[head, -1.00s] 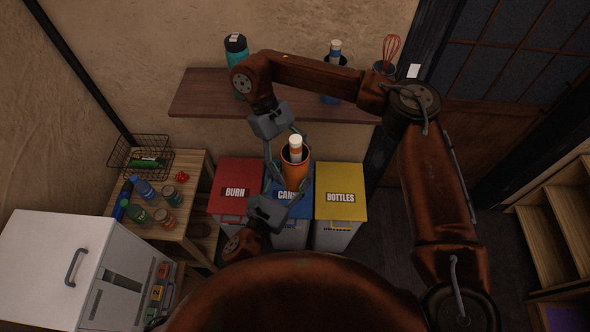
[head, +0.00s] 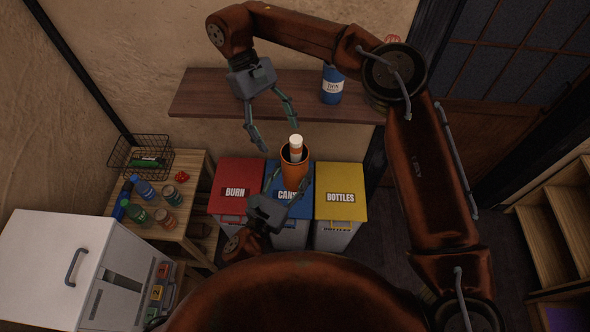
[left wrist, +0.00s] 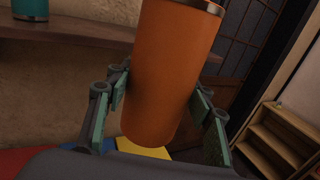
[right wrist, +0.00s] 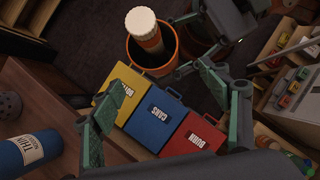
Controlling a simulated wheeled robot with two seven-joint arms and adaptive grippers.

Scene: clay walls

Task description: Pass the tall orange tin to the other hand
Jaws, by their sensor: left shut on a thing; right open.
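The tall orange tin (head: 295,175) is upright in the head view, with a white-and-orange cylinder (head: 295,147) sticking out of its open top. My left gripper (head: 288,190) is shut on the tin from below in the picture; the left wrist view shows its pads on both sides of the tin (left wrist: 165,70). My right gripper (head: 278,138) is open and empty, beyond and to the left of the tin's top. In the right wrist view the tin (right wrist: 157,62) is past the right fingertips (right wrist: 160,80), not between them.
Red, blue and yellow bins (head: 341,190) stand below the tin. A wall shelf (head: 210,95) behind holds a blue container (head: 332,86). A small table (head: 190,165) with bottles and a wire basket (head: 140,152) is at left, beside a white cabinet (head: 50,255).

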